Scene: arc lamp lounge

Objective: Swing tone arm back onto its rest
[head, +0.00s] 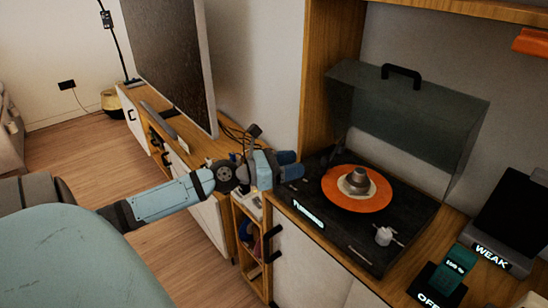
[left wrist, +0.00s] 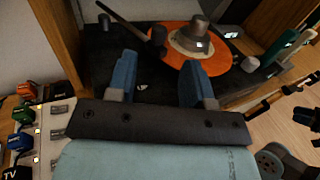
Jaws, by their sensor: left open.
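The black turntable (head: 330,232) stands on the wooden cabinet with an orange record (head: 362,202) and a grey centre piece (head: 357,178) on it. Its smoky lid (head: 405,115) is raised. In the left wrist view, the dark tone arm (left wrist: 130,28) slants from the upper left, and its lower end is close to the edge of the orange record (left wrist: 205,75). I cannot tell whether it touches the record. In the head view I cannot make it out. My left gripper (head: 292,165) is open at the turntable's left edge, its blue fingers (left wrist: 160,62) apart with nothing between them.
A pale knob (head: 383,236) stands on the turntable's front right. Dark devices labelled WEAK (head: 492,256) and OFF (head: 430,297) are to the right. A low media cabinet with a dark screen (head: 170,60) is at the left.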

